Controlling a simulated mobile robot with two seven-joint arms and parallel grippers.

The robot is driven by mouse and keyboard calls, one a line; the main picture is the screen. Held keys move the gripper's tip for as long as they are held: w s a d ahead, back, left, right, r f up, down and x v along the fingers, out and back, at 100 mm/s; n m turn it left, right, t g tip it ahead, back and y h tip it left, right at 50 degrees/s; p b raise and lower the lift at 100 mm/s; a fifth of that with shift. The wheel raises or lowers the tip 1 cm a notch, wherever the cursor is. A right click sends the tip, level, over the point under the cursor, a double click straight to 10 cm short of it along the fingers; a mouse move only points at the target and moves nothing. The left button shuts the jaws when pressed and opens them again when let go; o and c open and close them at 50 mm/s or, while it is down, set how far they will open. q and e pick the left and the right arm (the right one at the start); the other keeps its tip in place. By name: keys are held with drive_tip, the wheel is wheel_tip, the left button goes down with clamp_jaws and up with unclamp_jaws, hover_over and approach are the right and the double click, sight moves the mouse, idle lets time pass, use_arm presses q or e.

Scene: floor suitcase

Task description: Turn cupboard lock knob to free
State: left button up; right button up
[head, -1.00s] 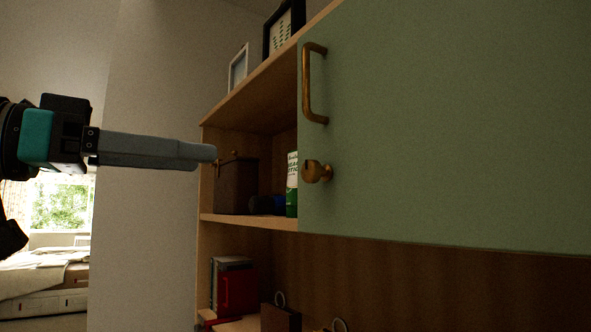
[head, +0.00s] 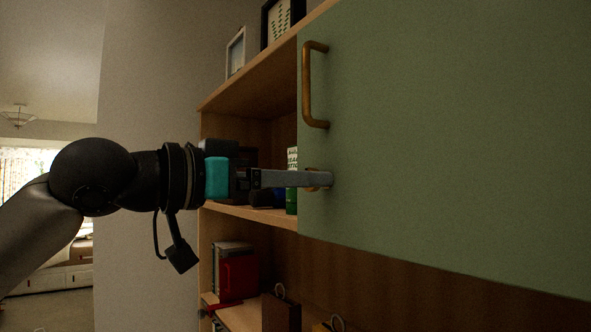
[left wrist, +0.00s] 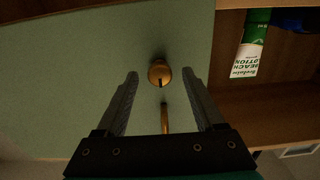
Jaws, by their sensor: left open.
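The brass lock knob (head: 312,188) sits on the green cupboard door (head: 440,140), below the brass bar handle (head: 308,85). In the head view my left gripper (head: 326,179) reaches in from the left, its fingers covering most of the knob. In the left wrist view the gripper (left wrist: 160,76) is open, and the round knob (left wrist: 160,72) shows between the two fingertips with a gap on each side. A dark slot marks the knob's face. I cannot tell how deep the fingers are around it. My right gripper is in neither view.
Left of the door is an open shelf (head: 250,213) with a green-and-white lotion bottle (left wrist: 253,45). Picture frames (head: 236,52) stand on top. A red item (head: 238,280) and books sit on the lower shelf.

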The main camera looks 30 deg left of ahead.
use_arm(q)
drive_tip(key=shift+w, duration=0.1)
clamp_jaws()
idle(0.6)
